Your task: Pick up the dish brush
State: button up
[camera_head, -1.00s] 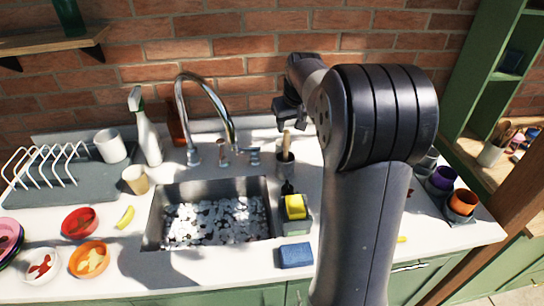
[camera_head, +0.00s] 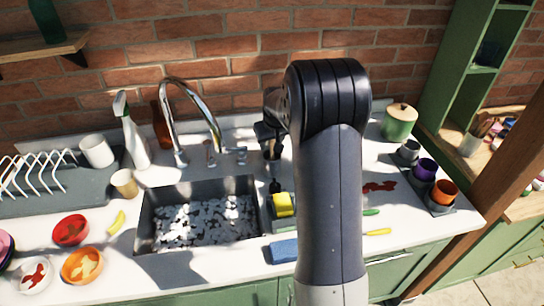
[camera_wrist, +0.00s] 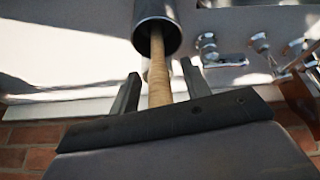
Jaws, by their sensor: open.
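The dish brush shows as a round wooden handle (camera_wrist: 158,75) in the wrist view. It stands in a dark grey cylindrical holder (camera_wrist: 157,12), which hides its other end. The holder also shows in the head view (camera_head: 272,168), behind the right end of the sink. My gripper (camera_wrist: 160,68) is open, with one finger on each side of the handle. I see a gap between the handle and each finger. In the head view my gripper (camera_head: 266,138) is just above the holder and covers most of the handle.
The steel faucet (camera_head: 212,112) stands close to the left of my gripper. A yellow sponge (camera_head: 283,204) and a blue sponge (camera_head: 284,251) are in front of the holder. A green canister (camera_head: 399,124) and several cups are at the right. The brick wall is close behind.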

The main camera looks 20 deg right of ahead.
jog(key=shift+c, duration=0.3)
grip_shut()
dwell(0.3)
